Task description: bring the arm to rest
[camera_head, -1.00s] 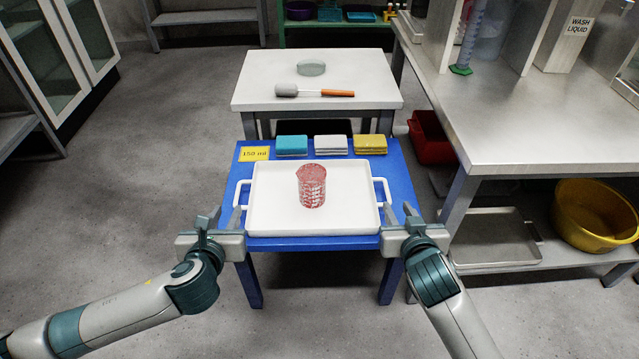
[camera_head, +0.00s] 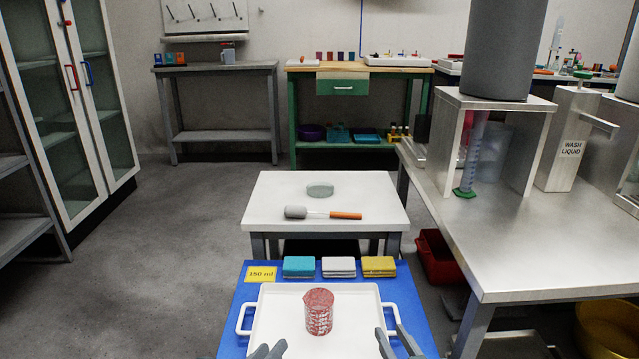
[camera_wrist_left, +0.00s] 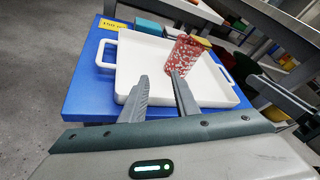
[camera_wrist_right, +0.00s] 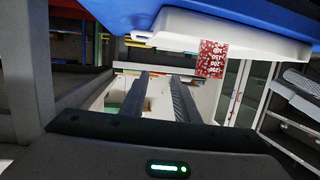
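Both of my arms are near the blue table's front. My left gripper (camera_head: 268,351) shows at the bottom edge of the head view, at the front of the white tray (camera_head: 275,303). My right gripper (camera_head: 399,343) is by the tray's right side. In the left wrist view, the left fingers (camera_wrist_left: 160,76) are apart with nothing between them. In the right wrist view, the right fingers (camera_wrist_right: 159,76) are also apart and empty. The wrists and arm links are out of the head view.
The tray lies on a blue table (camera_head: 236,300) with sponges (camera_head: 338,267) and a "150 ml" card (camera_head: 261,273). Behind it is a white table (camera_head: 270,230) with a brush (camera_head: 322,214). A steel bench (camera_head: 540,250) stands right. Floor at left is clear.

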